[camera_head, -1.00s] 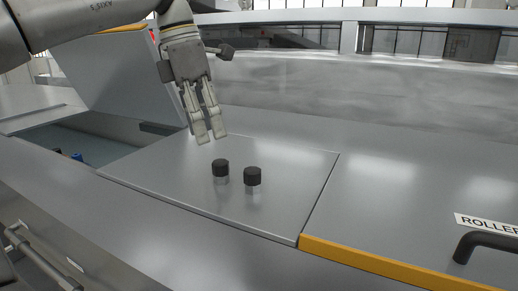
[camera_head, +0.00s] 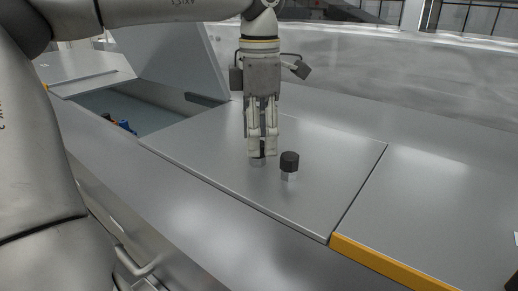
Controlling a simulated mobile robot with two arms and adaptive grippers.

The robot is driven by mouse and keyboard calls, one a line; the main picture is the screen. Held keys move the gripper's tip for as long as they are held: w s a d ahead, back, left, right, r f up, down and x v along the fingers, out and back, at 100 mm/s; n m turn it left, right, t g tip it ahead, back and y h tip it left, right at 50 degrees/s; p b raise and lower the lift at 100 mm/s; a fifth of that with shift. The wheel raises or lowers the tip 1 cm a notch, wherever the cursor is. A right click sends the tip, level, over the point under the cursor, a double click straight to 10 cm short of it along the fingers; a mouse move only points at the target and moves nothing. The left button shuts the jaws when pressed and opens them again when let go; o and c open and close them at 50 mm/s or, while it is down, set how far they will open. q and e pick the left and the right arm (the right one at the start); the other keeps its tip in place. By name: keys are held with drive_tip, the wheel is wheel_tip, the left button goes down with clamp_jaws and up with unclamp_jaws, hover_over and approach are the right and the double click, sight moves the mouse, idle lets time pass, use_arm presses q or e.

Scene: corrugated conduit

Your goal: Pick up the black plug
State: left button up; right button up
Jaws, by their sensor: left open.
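The right black plug (camera_head: 289,162) is fully in view and clear of the gripper. I cannot tell whether the fingers touch the plug. My right gripper is not in view.
An open compartment (camera_head: 160,108) with a raised lid (camera_head: 175,60) lies to the left, with small dark and blue items inside. A yellow edge strip (camera_head: 375,262) runs at the lower right. The panel right of the plugs is clear.

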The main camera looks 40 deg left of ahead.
sight(260, 162)
use_arm(q)
drive_tip(key=shift+s+a+f+p, duration=0.1)
drive_tip(key=shift+f+p, duration=0.05)
drive_tip(key=shift+f, duration=0.4)
drive_tip(key=shift+s+a+f+p, duration=0.1)
drive_tip(key=shift+f+p, duration=0.05)
drive_tip(key=shift+f, duration=0.7)
drive_tip(key=shift+w+f, duration=0.1)
drive_tip(key=shift+f, duration=0.05)
drive_tip(key=shift+d, duration=0.1)
drive_tip(key=shift+c, duration=1.4)
drive_tip(key=c, duration=0.9)
